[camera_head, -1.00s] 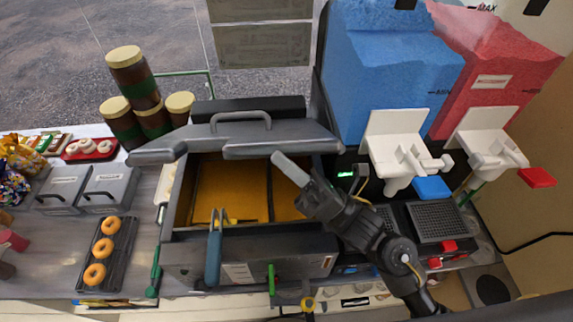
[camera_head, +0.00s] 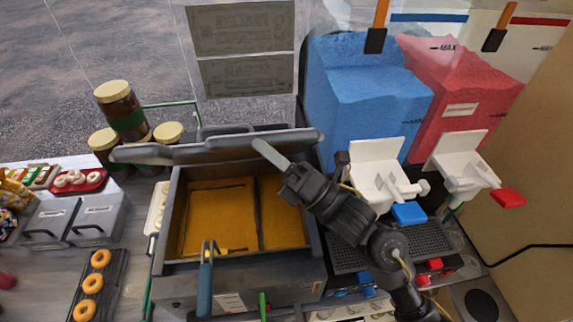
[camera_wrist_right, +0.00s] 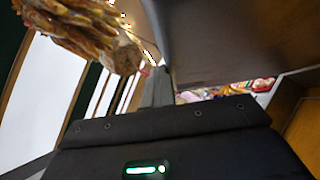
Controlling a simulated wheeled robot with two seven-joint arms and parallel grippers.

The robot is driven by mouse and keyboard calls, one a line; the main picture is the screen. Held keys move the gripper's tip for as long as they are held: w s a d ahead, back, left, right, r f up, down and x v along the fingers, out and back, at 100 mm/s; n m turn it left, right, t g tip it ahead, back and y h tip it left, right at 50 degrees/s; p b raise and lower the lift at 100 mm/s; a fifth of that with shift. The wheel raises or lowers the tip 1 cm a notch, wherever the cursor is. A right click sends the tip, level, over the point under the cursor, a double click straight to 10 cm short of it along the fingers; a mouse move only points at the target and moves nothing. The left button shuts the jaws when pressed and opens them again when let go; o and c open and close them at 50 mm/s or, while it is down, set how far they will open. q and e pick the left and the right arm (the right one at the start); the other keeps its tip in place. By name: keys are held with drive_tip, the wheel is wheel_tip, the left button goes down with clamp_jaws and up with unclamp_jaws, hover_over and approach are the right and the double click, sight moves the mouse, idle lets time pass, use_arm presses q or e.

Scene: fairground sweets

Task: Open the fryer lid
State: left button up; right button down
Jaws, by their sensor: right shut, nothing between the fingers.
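The fryer (camera_head: 300,262) stands in the middle of the head view, with yellow oil in its open basin. Its grey lid (camera_head: 220,148) is raised at the back, tilted up and seen nearly edge-on. The lid handle (camera_head: 225,130) shows behind its upper edge. My right gripper (camera_head: 270,153) is shut and empty, with its fingers at the right part of the lid's edge; I cannot tell whether they touch it. In the right wrist view a dark panel (camera_wrist_right: 215,40) fills the upper right. My left gripper is not in view.
A basket with a blue handle (camera_head: 205,285) sits at the fryer's front. Doughnuts lie on a black tray (camera_head: 115,268) to the left. Jars (camera_head: 125,110) stand behind on the left. Blue (camera_head: 365,100) and red (camera_head: 460,90) slush tanks stand close on the right.

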drive_tip(key=shift+w+f, duration=0.25)
drive_tip(key=shift+f, duration=0.15)
drive_tip(key=b+v, duration=0.4)
drive_tip(key=v, duration=0.3)
drive_tip(key=shift+s+d+r+b, duration=0.25)
drive_tip(key=shift+s+b, duration=0.05)
drive_tip(key=shift+b, duration=0.05)
drive_tip(key=shift+f+m, duration=0.1)
drive_tip(key=shift+m, duration=0.2)
